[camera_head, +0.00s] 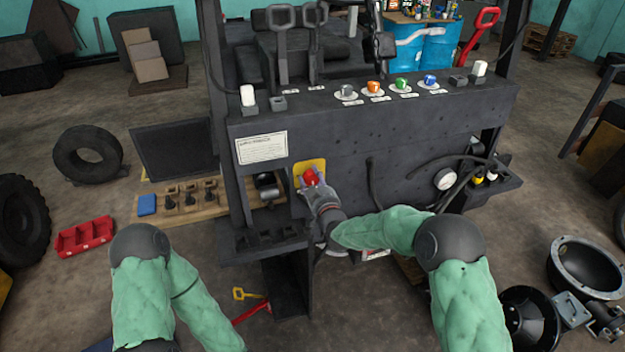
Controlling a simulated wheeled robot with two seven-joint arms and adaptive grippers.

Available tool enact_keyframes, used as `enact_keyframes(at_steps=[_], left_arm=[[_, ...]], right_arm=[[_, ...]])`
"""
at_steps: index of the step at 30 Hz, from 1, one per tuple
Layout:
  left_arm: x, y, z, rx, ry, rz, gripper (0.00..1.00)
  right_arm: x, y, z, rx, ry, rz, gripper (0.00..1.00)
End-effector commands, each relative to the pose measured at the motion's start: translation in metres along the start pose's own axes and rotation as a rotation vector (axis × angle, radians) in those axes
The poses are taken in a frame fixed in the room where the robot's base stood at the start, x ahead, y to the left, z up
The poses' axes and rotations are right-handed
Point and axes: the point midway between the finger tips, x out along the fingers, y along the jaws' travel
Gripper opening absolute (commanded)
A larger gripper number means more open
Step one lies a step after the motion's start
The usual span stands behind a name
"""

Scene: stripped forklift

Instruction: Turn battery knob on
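The battery knob (310,176) is red and sits on a yellow plate (302,166) on the front of the dark forklift panel. My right gripper (312,184) is at the knob, with its fingers on either side of it. Whether the fingers touch the knob is too small to tell. The gripper and wrist cover the lower part of the plate. My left arm (150,285) is at the lower left, and its gripper is out of the picture.
Several coloured knobs (374,87) line the panel's top ledge. A round gauge (444,179) and black hoses are right of my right forearm. A wooden board (180,200) with switches is at left. A red tray (85,237) and tyres (88,155) lie on the floor.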

Motion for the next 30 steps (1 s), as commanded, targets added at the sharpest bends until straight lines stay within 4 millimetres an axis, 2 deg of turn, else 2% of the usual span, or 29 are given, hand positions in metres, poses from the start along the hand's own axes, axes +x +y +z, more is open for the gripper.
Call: enact_keyframes(at_steps=[8, 14, 30], left_arm=[[0.003, -0.001, 0.0, 0.0, 0.0, 0.0, 0.4], [0.015, -0.005, -0.001, 0.0, 0.0, 0.0, 0.4], [0.073, -0.026, -0.003, 0.0, 0.0, 0.0, 0.4]], right_arm=[[0.0, 0.0, -0.002, 0.016, 0.005, 0.0, 0.17], [0.001, 0.0, -0.001, 0.093, 0.006, 0.0, 0.17], [0.001, 0.001, 0.001, 0.564, 0.01, 0.0, 0.17]])
